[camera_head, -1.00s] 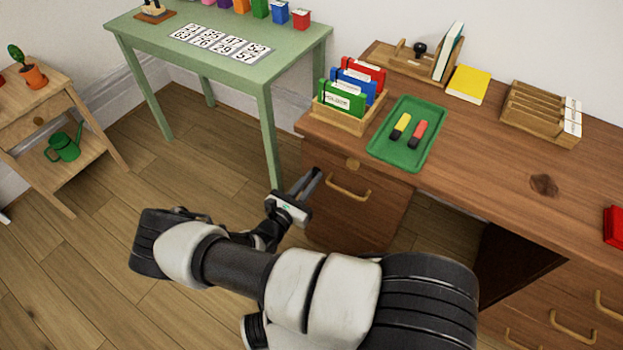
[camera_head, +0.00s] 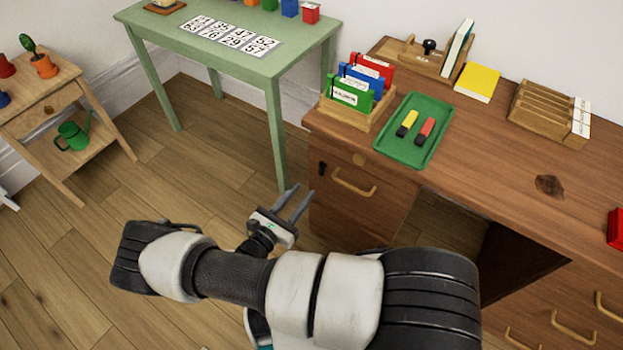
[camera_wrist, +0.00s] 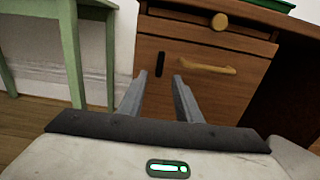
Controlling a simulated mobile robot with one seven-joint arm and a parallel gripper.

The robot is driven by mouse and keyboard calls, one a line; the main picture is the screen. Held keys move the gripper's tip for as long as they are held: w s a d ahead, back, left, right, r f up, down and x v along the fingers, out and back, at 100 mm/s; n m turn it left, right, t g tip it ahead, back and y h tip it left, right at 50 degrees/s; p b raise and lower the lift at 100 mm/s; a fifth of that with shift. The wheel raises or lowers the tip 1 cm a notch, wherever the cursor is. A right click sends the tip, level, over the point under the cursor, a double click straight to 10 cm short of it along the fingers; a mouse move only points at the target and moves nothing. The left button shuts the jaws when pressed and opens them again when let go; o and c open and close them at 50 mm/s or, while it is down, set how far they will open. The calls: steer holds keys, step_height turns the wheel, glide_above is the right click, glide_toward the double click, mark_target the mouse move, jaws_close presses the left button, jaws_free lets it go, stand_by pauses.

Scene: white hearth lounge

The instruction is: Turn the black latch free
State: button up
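The black latch (camera_head: 322,168) is a small dark upright piece on the front of the brown desk's left cabinet, left of the curved handle. In the wrist view the latch (camera_wrist: 159,64) stands upright between and beyond my fingertips. My gripper (camera_head: 297,197) is open and empty, low and to the left of the latch in the head view. Its two fingers (camera_wrist: 160,78) point toward the cabinet front in the wrist view. I see a gap between fingers and latch, with no contact.
The curved handle (camera_head: 354,182) and a round wooden knob (camera_head: 358,159) are near the latch. The green table's leg (camera_head: 277,140) stands close on the left. A green tray (camera_head: 441,112) and card holder (camera_head: 372,124) lie on the desktop. Floor between is clear.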

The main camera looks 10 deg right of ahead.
steer(key=v, duration=0.8)
steer(key=s+d+r+m+g+y, duration=0.1)
steer(key=d+r+m+g+y, duration=0.2)
steer(key=r+m+g, duration=0.75)
steer(key=d+r+m+g+y, duration=0.25)
steer(key=r+m, duration=0.45)
steer(key=r, duration=0.9)
steer(key=s+d+r+m+t+y, duration=0.35)
steer(key=s+r+m, duration=0.2)
steer(key=r, duration=0.45)
steer(key=s+d+r+m+t+y, duration=0.35)
steer(key=s+r, duration=0.25)
steer(key=r, duration=0.3)
step_height(320, 180, up, 22)
steer(key=g+p, duration=0.1)
steer(key=p, duration=2.1)
steer(key=shift+w+a+f+m, duration=0.15)
steer(key=shift+w+f+m, duration=0.05)
steer(key=shift+w+m, duration=0.15)
